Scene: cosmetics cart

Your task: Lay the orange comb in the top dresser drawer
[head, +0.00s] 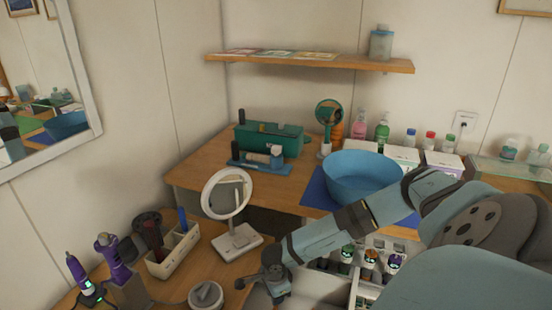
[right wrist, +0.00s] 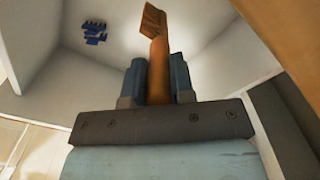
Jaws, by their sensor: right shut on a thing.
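In the right wrist view, my right gripper (right wrist: 157,82) is shut on the orange comb (right wrist: 156,45). The comb sticks out beyond the two blue-grey fingers, with its wider end away from the gripper. Pale walls surround a light floor beyond it, like the inside of an open drawer (right wrist: 205,55); I cannot tell whether the comb touches it. In the head view my right arm reaches from the right to the lower middle, and the comb and fingertips cannot be made out there. My left gripper is not in view.
A small dark blue toothed object (right wrist: 95,32) lies on the pale floor. In the head view, a round mirror (head: 227,195) and a white holder (head: 173,250) stand left of my forearm. A blue basin (head: 360,177) and a green box (head: 270,138) stand on the wooden top behind.

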